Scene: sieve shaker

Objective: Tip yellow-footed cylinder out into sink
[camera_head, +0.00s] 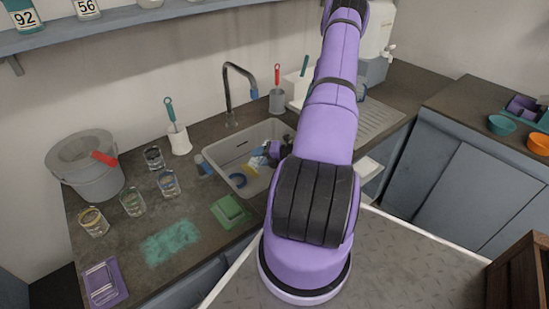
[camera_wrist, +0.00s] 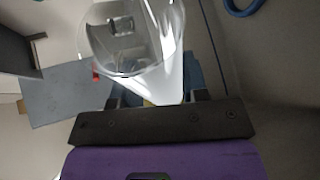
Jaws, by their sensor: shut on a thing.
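In the wrist view, my gripper (camera_wrist: 155,97) is shut on a clear cylinder (camera_wrist: 135,45). Its wide mouth is at the upper middle of that view, and a sliver of yellow shows low between the fingers. In the head view my gripper (camera_head: 272,152) is down over the sink (camera_head: 212,160), partly hidden by my arm. A pale and yellow patch beside it, probably the cylinder (camera_head: 258,160), is too small to make out its tilt. I cannot tell whether anything is in it.
The drainboard (camera_head: 375,122) is at right.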

